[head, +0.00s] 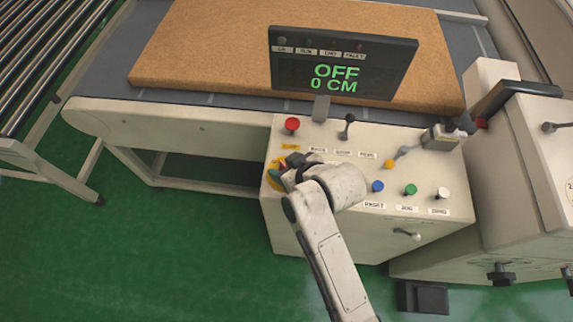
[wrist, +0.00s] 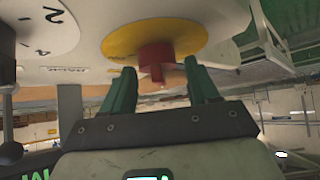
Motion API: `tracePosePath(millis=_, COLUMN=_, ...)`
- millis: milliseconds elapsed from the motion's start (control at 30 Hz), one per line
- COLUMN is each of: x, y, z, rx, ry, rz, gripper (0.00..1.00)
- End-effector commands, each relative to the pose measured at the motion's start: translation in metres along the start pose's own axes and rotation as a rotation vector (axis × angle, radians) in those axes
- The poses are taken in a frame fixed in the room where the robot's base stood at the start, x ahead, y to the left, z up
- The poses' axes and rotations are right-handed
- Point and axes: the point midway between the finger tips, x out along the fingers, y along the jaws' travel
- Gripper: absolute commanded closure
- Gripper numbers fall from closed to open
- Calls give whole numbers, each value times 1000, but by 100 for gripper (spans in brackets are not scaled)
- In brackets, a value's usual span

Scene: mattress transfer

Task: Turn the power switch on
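The power switch is a red rotary knob (wrist: 156,58) on a yellow round plate (wrist: 190,38) in the wrist view. In the head view only part of the yellow plate (head: 270,184) shows, at the left edge of the control panel; my gripper hides the knob. My gripper (head: 279,173) is at the plate. In the wrist view the green fingers of my gripper (wrist: 160,78) stand apart, one on each side of the knob's end. A gap shows on the right; I cannot tell whether the left finger touches. The display (head: 342,70) reads OFF, 0 CM.
The cream control panel (head: 330,130) carries a red button (head: 292,124), a black lever (head: 348,125), and blue (head: 377,187), green (head: 410,190) and white (head: 442,193) buttons. A brown mattress slab (head: 200,50) lies on the conveyor behind. Green floor (head: 180,260) is clear at left.

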Motion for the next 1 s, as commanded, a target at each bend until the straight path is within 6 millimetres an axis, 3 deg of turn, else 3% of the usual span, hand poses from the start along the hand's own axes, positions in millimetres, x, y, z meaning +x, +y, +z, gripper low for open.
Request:
tracePosePath(millis=67, x=0, y=0, z=0, rx=0, ry=0, rz=0, gripper=49)
tracePosePath(millis=500, x=0, y=0, z=0, rx=0, ry=-1, rz=0, gripper=90)
tracePosePath(millis=1000, x=0, y=-1, z=1, rx=102, ry=-2, rz=102, gripper=90)
